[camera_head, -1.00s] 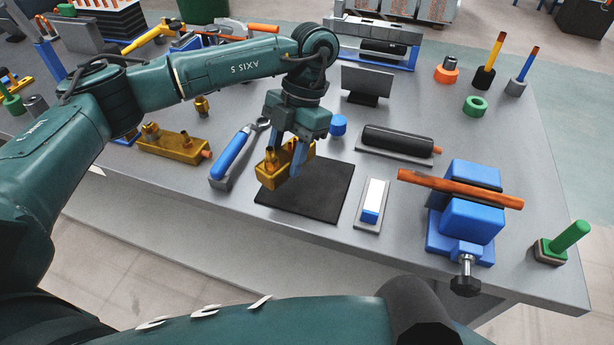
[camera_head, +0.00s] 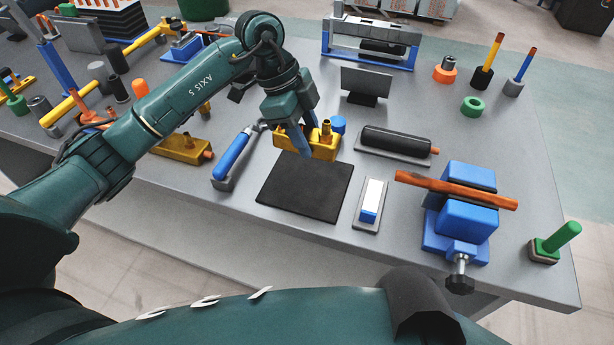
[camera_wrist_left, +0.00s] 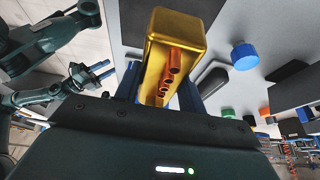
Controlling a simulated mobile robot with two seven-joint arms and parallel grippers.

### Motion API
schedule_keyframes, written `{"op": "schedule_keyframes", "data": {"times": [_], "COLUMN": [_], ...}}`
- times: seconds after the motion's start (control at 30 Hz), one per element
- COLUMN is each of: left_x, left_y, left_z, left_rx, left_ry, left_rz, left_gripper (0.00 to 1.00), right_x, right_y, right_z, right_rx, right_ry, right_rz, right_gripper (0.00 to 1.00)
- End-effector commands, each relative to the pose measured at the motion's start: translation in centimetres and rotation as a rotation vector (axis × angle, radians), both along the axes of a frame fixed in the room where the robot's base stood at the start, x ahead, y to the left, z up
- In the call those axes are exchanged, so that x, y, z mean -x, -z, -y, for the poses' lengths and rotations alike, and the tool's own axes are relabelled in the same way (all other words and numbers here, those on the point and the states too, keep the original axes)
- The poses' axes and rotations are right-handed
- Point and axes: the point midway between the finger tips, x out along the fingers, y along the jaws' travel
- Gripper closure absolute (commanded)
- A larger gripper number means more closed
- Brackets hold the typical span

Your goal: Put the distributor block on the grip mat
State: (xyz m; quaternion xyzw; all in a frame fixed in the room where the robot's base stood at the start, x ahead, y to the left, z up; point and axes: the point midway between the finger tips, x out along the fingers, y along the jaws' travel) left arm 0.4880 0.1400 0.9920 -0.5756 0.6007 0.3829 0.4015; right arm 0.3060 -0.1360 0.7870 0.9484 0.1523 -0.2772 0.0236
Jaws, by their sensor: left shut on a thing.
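The distributor block, a brass-coloured body (camera_head: 324,149) with upright fittings, is held by my left gripper (camera_head: 318,160). In the head view it appears just beyond the far edge of the black grip mat (camera_head: 300,190); its height above the table is hard to tell. In the left wrist view the block (camera_wrist_left: 172,40) sits between the fingers, with a row of copper stubs showing. The mat lies flat and bare. My right gripper (camera_wrist_left: 102,72) shows small at the left of the wrist view, its two fingers apart and empty.
A blue-handled tool (camera_head: 232,155) lies left of the mat and a white-and-blue piece on a plate (camera_head: 371,205) right of it. A blue cap (camera_head: 338,124) stands close behind the block. Another brass block (camera_head: 182,148) is farther left. A blue vise (camera_head: 468,220) holds a copper tube.

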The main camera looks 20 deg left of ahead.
Motion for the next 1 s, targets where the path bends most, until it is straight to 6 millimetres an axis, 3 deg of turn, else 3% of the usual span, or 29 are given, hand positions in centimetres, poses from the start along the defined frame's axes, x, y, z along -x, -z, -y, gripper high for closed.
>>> {"op": "schedule_keyframes", "data": {"times": [0.3,0.73,0.93,0.97,1.0], "left_x": [0.0,0.0,0.0,0.0,0.0], "left_y": [5.0,9.4,9.6,9.8,9.8], "left_z": [0.1,0.1,0.0,0.0,0.0], "left_rx": [0.001,0.0,0.0,-0.002,-0.002], "left_ry": [-0.013,-0.011,-0.01,-0.01,-0.01], "left_rz": [-0.002,-0.002,0.001,-0.002,-0.002], "left_gripper": [1.0,1.0,1.0,0.59,0.55], "right_x": [0.1,0.0,0.0,0.0,0.0], "right_y": [0.0,-0.2,-0.2,-0.2,-0.2], "right_z": [0.1,0.2,0.2,0.2,0.2], "right_rx": [0.003,0.002,0.002,0.002,0.002], "right_ry": [0.003,0.006,0.007,0.007,0.007], "right_rz": [-0.007,-0.007,-0.007,-0.007,-0.007], "right_gripper": [0.64,0.64,0.64,0.64,0.64]}}
